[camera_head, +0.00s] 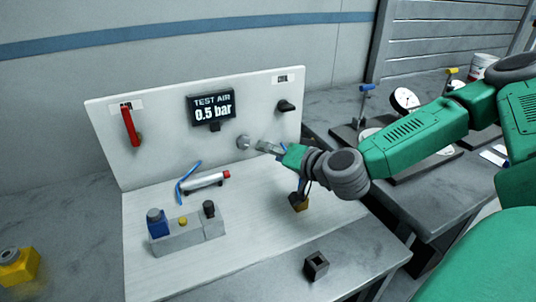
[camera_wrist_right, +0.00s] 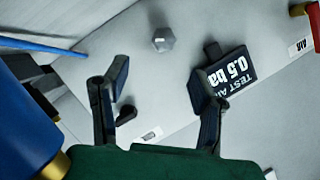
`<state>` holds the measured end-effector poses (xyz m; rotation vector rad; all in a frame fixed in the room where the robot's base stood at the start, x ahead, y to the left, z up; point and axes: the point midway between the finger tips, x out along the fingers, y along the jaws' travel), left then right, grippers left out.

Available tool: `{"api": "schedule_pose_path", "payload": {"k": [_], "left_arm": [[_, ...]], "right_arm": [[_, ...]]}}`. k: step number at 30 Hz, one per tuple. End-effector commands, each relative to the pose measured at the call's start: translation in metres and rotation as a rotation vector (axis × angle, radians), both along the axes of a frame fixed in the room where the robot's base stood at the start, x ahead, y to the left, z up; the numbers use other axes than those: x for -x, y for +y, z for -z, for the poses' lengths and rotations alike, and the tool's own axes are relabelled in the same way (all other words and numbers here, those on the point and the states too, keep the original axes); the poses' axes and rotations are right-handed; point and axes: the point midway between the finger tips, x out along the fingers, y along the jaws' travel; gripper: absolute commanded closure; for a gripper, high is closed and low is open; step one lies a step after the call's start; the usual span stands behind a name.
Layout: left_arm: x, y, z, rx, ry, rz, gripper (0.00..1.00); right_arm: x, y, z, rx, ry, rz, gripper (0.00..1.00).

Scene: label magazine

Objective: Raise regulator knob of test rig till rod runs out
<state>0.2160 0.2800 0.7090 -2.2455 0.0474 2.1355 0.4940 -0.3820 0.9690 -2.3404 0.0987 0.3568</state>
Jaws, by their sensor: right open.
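The test rig's white panel (camera_head: 165,160) carries a display (camera_head: 212,108) reading "TEST AIR 0.5 bar". Below it is a grey faceted knob (camera_head: 244,141), which looks like the regulator knob; it also shows in the right wrist view (camera_wrist_right: 163,39). My right gripper (camera_head: 268,148) is just right of the knob. In the right wrist view my right gripper (camera_wrist_right: 160,80) is open and empty, with the knob beyond its fingertips, not between them. A small cylinder (camera_head: 204,181) with a red end lies on the rig's base; I cannot make out its rod's position. My left gripper is not in view.
A red lever (camera_head: 130,126) and a black knob (camera_head: 286,105) sit on the panel. A grey block (camera_head: 190,237) with buttons stands on the base, and a blue tube (camera_head: 181,190) runs beside the cylinder. A black open box (camera_head: 316,265) is at the front.

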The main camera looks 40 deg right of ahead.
Motion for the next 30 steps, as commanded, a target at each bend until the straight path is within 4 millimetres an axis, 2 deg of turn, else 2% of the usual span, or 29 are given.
{"api": "schedule_pose_path", "payload": {"k": [11, 17, 24, 30], "left_arm": [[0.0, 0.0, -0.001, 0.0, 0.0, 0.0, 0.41], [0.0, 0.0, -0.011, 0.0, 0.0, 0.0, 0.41], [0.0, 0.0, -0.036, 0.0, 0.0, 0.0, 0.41], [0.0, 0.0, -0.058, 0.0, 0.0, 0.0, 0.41]], "right_arm": [[0.0, 0.002, 0.0, 0.004, 0.005, -0.003, 0.48], [-0.002, 0.019, 0.005, 0.069, 0.068, -0.03, 0.48], [0.003, 0.047, 0.019, 0.284, 0.214, -0.062, 0.48], [0.009, 0.054, 0.019, 0.548, 0.292, -0.061, 0.48]]}}
